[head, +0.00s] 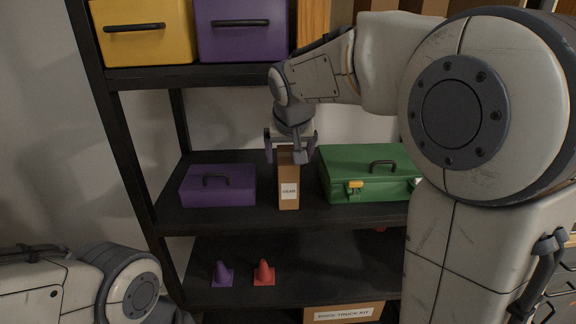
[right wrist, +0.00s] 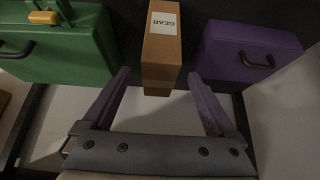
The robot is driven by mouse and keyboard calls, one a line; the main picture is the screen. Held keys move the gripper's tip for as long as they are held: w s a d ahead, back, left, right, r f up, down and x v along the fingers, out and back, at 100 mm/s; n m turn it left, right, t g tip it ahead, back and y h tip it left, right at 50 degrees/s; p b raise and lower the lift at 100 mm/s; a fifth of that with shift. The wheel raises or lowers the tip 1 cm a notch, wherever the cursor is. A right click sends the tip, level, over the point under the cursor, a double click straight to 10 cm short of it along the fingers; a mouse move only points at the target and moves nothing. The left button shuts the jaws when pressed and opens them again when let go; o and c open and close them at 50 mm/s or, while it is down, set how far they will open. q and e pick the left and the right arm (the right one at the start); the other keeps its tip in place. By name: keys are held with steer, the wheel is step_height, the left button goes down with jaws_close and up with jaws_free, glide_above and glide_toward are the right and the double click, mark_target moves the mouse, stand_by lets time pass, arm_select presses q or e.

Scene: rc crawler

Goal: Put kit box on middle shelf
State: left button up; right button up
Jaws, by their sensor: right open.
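A tan upright box with a white label reading GEAR (head: 288,193) stands on the middle shelf (head: 238,223), between a purple case and a green toolbox. It also shows in the right wrist view (right wrist: 162,47). My right gripper (head: 287,156) is open at the top of this box, its fingers on either side. A cardboard box whose label ends in TRUCK KIT (head: 343,313) sits at the bottom. My left gripper is out of view.
The purple case (head: 218,186) and green toolbox (head: 368,172) flank the GEAR box closely. Yellow (head: 145,42) and purple (head: 242,40) bins fill the upper shelf. A purple cone (head: 222,275) and red cone (head: 264,273) stand on the shelf below, with bare room beside them.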

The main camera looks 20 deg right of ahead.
steer(key=s+a+f+n+g+y, duration=0.1)
steer(key=s+a+f+n+g, duration=0.15)
steer(key=s+a, duration=0.45)
steer(key=s+a+f+n+g+y, duration=0.1)
steer(key=s+a+f+n, duration=0.25)
steer(key=s+a, duration=0.35)
steer(key=s+a+f+n+g, duration=0.1)
steer(key=s+f, duration=0.3)
steer(key=s, duration=0.4)
steer(key=s+a+f+n+g, duration=0.1)
steer(key=s+f+n+g, duration=0.1)
steer(key=s, duration=0.7)
step_height(320, 180, down, 2)
steer(key=shift+s+f+n+y, duration=0.15)
steer(key=shift+n+y, duration=0.25)
steer(key=shift+n, duration=0.4)
